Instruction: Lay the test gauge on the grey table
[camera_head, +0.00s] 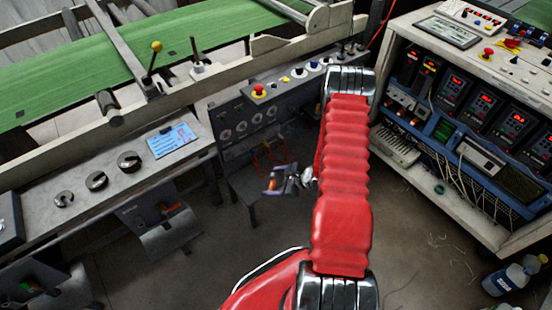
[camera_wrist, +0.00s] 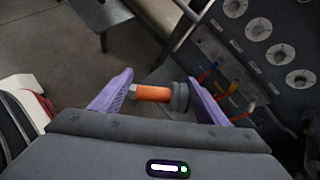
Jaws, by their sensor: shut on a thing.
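The test gauge, seemingly the piece with an orange handle and a dark grey round end, lies crosswise between my purple fingers in the wrist view (camera_wrist: 152,93). My gripper (camera_wrist: 160,96) is shut on it, one finger at each end. In the head view my gripper (camera_head: 277,182) is small, beyond my red arm, with a bit of orange (camera_head: 272,185) between its fingers. A low dark grey table with thin legs (camera_head: 241,187) stands behind and left of my gripper. It seems to be the grey table. A grey surface with a leg also shows in the wrist view (camera_wrist: 100,13).
A control panel with knobs and a red button (camera_head: 258,91) rises behind the low table. An instrument rack (camera_head: 470,100) stands right, with bottles (camera_head: 515,275) below.

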